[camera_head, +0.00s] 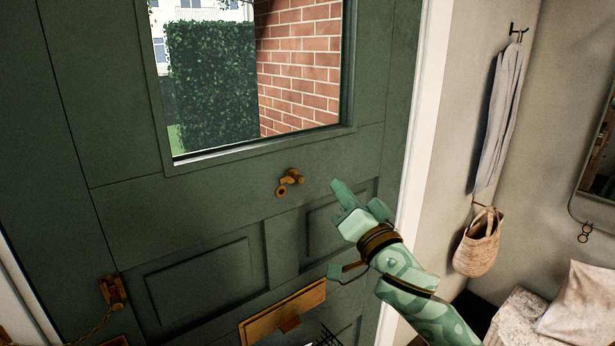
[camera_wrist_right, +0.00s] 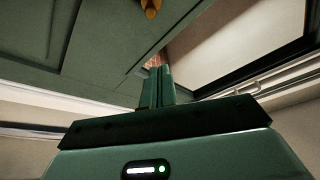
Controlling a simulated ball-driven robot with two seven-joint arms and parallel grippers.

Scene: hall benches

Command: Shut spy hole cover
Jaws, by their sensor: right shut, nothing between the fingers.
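The brass spy hole (camera_head: 282,190) is a small ring with a dark centre on the green door, below the window. Its brass cover (camera_head: 293,176) sits up and to the right of the ring, swung aside so the hole shows. A brass part of this fitting (camera_wrist_right: 150,8) also shows at the top edge of the wrist view. My right gripper (camera_head: 340,187) is shut and empty, to the right of the cover and apart from it in the picture. Its closed fingers (camera_wrist_right: 158,85) point up in the wrist view. My left gripper is not in view.
The green door (camera_head: 220,205) has a brass letter plate (camera_head: 284,311) low down and a brass chain fitting (camera_head: 113,291) at the left. On the right wall hang a grey garment (camera_head: 499,115) and a woven bag (camera_head: 478,243). The door face around the spy hole is clear.

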